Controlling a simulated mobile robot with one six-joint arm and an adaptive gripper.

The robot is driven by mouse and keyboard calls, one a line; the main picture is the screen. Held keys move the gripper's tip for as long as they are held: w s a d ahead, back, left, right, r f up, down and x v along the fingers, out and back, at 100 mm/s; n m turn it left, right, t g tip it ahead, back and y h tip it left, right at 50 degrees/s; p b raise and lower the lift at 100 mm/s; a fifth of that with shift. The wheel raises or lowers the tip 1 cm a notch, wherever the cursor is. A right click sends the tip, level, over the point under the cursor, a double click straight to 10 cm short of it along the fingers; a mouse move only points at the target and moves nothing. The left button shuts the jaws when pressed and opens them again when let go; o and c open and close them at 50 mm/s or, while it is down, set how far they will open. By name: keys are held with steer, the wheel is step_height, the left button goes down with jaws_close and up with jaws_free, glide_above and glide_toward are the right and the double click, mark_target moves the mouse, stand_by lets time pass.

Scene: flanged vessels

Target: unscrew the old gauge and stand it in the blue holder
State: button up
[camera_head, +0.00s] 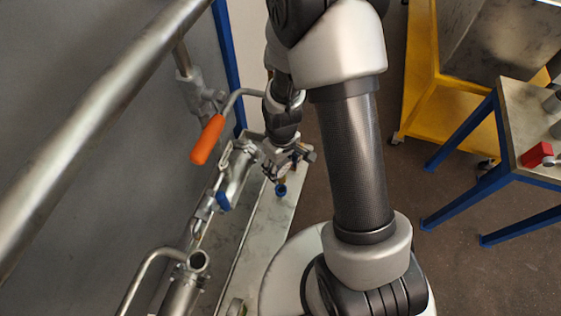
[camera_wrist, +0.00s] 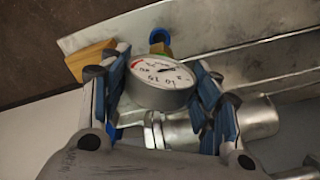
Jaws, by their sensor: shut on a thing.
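The gauge (camera_wrist: 163,82) has a round white dial with a red arc and a metal rim. My gripper (camera_wrist: 158,70) is shut on it, with one blue-padded finger on each side of its case. The lower end of the gauge is hidden, so I cannot tell whether it still joins the pipe fitting. A small blue ring (camera_wrist: 159,36), likely the blue holder, shows just beyond the gauge with something yellow-green at it. In the head view, my gripper (camera_head: 283,160) is above the bench beside the pipework, and a small blue piece (camera_head: 281,189) shows just below it.
A metal pipe (camera_wrist: 250,118) runs close to the right finger. A wooden-coloured block (camera_wrist: 88,60) lies beyond the left finger. An orange-handled lever (camera_head: 208,140) stands left of my gripper. A blue-legged table (camera_head: 520,120) with a red object (camera_head: 536,154) and a yellow cart (camera_head: 425,100) are at right.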

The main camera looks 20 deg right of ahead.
mark_target(281, 179)
steer(key=shift+w+f+b, duration=0.1)
steer(key=shift+f+b, duration=1.95)
steer(key=shift+f, duration=0.45)
steer(key=shift+f, duration=0.2)
steer(key=shift+f+b, duration=1.25)
steer(key=shift+f, duration=0.1)
steer(key=o, duration=1.3)
steer(key=shift+f+b, duration=0.2)
steer(key=shift+b, duration=0.1)
steer(key=shift+o, duration=0.2)
